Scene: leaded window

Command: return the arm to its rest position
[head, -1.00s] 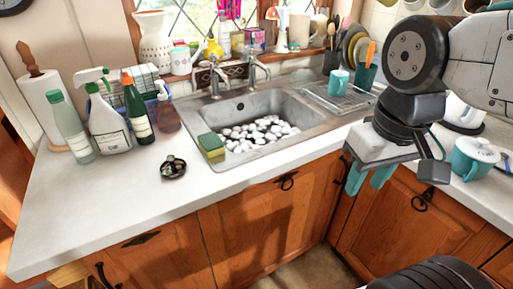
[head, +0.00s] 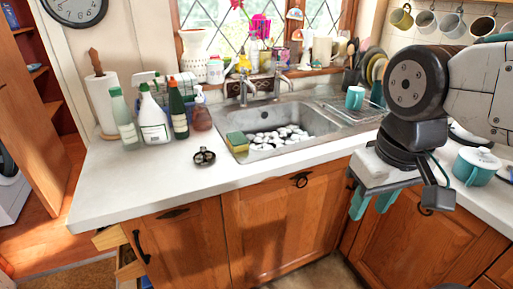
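My gripper (head: 373,203) hangs at the right of the head view, below the dark wrist of my arm. Its two teal fingers point down and stand apart with a gap between them, with nothing held. It shows in front of the wooden cupboard doors, just below the worktop edge in the picture. My arm covers part of the right-hand worktop and wall.
The white worktop (head: 120,180) has a sink (head: 318,122) with white pebble-like pieces, a sponge (head: 238,141) and several bottles. A teal lidded pot (head: 477,168) stands right of my gripper. A drawer (head: 128,262) sits open at lower left. Floor shows at left.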

